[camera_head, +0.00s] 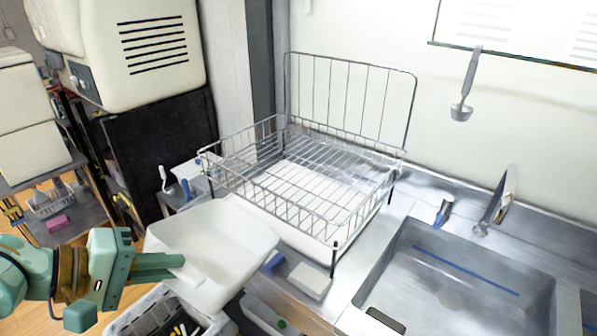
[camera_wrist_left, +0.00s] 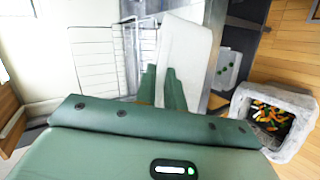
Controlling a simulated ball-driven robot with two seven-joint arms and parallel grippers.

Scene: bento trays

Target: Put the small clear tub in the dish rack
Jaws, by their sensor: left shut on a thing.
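The small clear tub (camera_head: 212,246) looks whitish and shallow in the head view. My left gripper (camera_head: 178,262) comes in from the left and is shut on its near left edge. The tub is held tilted, in front of and left of the dish rack (camera_head: 338,247), partly overlapping its near left corner in the picture. In the left wrist view the tub (camera_wrist_left: 187,48) stretches away from the fingers (camera_wrist_left: 162,88) of my left gripper. The wire dish rack has a tall back grid and looks empty. My right gripper is not in view.
The steel sink (camera_head: 455,290) lies right of the rack, with a tap (camera_head: 495,205) behind it. A white block (camera_head: 309,281) lies on the counter's front edge. A bin (camera_wrist_left: 243,112) with colourful scraps stands below. A ladle (camera_head: 463,95) hangs on the wall.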

